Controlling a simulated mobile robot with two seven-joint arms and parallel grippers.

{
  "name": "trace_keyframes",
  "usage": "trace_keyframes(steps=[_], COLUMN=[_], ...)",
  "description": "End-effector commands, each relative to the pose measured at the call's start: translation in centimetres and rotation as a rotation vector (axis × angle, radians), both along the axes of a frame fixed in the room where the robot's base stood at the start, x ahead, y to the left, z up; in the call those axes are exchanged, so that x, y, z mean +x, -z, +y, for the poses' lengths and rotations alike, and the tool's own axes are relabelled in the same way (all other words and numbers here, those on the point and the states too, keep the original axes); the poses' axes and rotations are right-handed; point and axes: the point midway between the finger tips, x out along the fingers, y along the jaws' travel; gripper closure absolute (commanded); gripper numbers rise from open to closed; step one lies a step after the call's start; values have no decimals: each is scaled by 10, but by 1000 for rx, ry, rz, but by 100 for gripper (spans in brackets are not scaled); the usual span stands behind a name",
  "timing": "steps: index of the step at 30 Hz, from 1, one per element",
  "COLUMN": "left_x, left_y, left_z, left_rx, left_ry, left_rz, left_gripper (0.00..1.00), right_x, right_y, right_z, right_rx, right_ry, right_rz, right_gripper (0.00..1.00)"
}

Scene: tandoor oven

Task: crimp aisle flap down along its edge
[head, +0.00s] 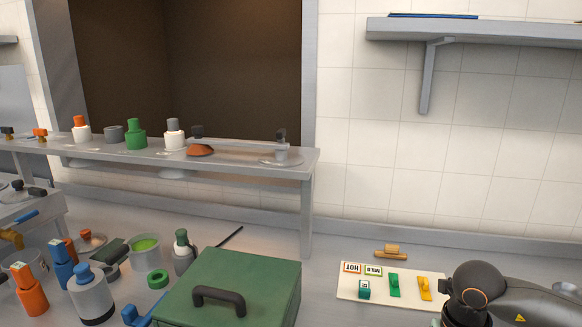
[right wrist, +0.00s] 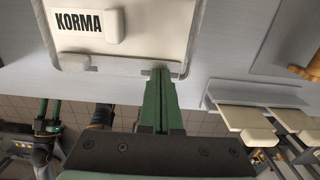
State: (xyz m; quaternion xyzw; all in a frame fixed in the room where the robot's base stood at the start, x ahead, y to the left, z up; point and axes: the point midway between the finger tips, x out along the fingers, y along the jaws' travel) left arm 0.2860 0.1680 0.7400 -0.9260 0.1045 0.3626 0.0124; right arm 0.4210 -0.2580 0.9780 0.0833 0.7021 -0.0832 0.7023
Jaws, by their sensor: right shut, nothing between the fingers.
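In the right wrist view, a pale container labelled KORMA (right wrist: 95,25) with a rounded grey rim sits on a light grey surface. A narrow grey flap strip (right wrist: 105,67) runs along its near edge. My right gripper (right wrist: 160,75) is shut and empty, its green fingertips at the right part of this strip, seemingly touching or just over it. Whether the flap lies flat under the tips is hidden. A small dark shape with green strips at the lower left of this view may be my left gripper; I cannot tell its state. The head view shows neither gripper.
Pale tabs (right wrist: 240,118) and a grey ledge (right wrist: 255,97) stand right of the fingers. In the head view, a green box (head: 240,275), a labelled board (head: 350,290), several bottles and a raised shelf (head: 230,160) crowd the counter.

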Motion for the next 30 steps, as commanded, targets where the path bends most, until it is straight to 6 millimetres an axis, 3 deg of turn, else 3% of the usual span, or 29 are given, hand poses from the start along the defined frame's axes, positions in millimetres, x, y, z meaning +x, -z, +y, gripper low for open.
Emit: trace_keyframes(steps=[30], left_x=[0], left_y=[5], left_z=[0], left_rx=[0], left_ry=[0], left_rz=[0], left_gripper=[50], right_x=[-1], right_y=[7], right_z=[0], right_rx=[-1], right_ry=[-1], right_rz=[6], right_gripper=[100])
